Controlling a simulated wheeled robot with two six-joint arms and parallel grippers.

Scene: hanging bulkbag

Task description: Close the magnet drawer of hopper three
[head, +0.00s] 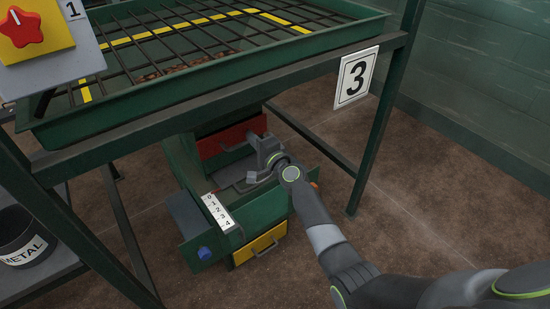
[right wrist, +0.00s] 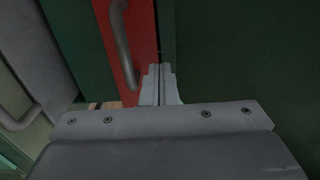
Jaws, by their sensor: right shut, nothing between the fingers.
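Hopper three is a green frame with a sign reading 3 (head: 356,76). Below its grid is a green housing (head: 262,212). A red drawer front (head: 216,144) with a grey handle is at the housing's far side; it also shows in the right wrist view (right wrist: 124,30), with its handle (right wrist: 121,45). My right gripper (head: 264,148) is shut and empty close to the red front. In the right wrist view its fingertips (right wrist: 160,70) overlap the red front's right edge, beside a dark green surface; I cannot tell whether they touch. My left gripper is not in view.
A METAL bucket (head: 25,238) is at left. Floor at right is clear.

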